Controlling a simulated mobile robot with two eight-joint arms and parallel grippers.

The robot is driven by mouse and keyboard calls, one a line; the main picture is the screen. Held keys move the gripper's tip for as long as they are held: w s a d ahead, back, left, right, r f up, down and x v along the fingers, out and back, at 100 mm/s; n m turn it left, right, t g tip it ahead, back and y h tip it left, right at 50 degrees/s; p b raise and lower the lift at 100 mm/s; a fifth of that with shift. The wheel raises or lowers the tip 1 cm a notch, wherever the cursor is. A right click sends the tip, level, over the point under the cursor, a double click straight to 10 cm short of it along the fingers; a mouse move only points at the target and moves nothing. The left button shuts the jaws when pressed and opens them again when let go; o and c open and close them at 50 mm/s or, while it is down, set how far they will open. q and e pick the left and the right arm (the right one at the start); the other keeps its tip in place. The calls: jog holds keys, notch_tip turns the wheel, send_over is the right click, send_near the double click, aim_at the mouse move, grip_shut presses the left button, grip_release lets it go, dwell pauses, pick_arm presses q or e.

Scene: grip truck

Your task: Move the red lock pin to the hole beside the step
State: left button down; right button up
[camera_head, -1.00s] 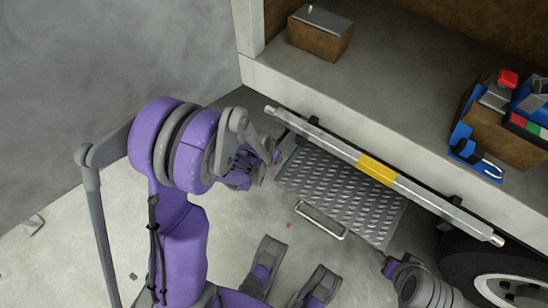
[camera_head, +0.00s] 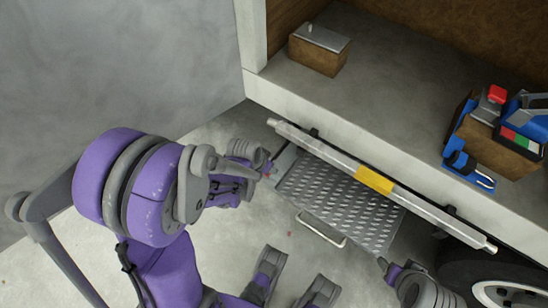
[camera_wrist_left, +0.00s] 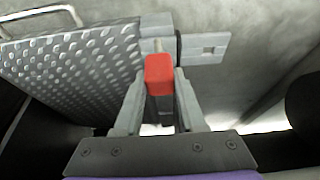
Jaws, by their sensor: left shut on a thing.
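The red lock pin (camera_wrist_left: 159,76) sits between the two fingertips of my left gripper (camera_wrist_left: 160,88), which is shut on its red head. A pale shaft shows beyond the head, at the edge of the step. The studded metal step (camera_head: 340,201) also fills the left of the wrist view (camera_wrist_left: 70,68). A flat grey bracket with a small square hole (camera_wrist_left: 208,51) lies right of the pin. In the head view my left gripper (camera_head: 266,170) is at the step's left end. My right gripper (camera_head: 385,266) is at the lower right, its fingers unclear.
A silver bar with a yellow band (camera_head: 375,180) runs above the step along the truck bed (camera_head: 345,100). A step handle (camera_head: 322,232) hangs in front. A brown box (camera_head: 320,50) and a blue-trimmed tool box (camera_head: 500,145) stand on the bed. A wheel (camera_head: 505,290) is lower right.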

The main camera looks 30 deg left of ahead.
pick_arm(q)
jog(key=s+a, duration=0.1)
jog(key=s, duration=1.2)
notch_tip(320, 180, up, 6)
jog(key=p, duration=0.4)
jog(key=shift+f+p, duration=0.25)
jog(key=shift+p, duration=0.1)
jog(key=shift+w, duration=0.1)
jog(key=w+a+f+n+y+b, duration=0.1)
jog(key=w+a+f+n+b, duration=0.2)
jog(key=w, duration=0.6)
jog(key=w+a+f+b, duration=0.2)
jog(key=w+a, duration=0.3)
jog(key=w, duration=0.5)
notch_tip(320, 180, down, 7)
jog(key=b, duration=0.4)
jog(key=shift+s, duration=0.25)
jog(key=shift+f+b, duration=0.25)
jog(key=shift+b, duration=0.15)
jog(key=shift+c, duration=2.1)
grip_release()
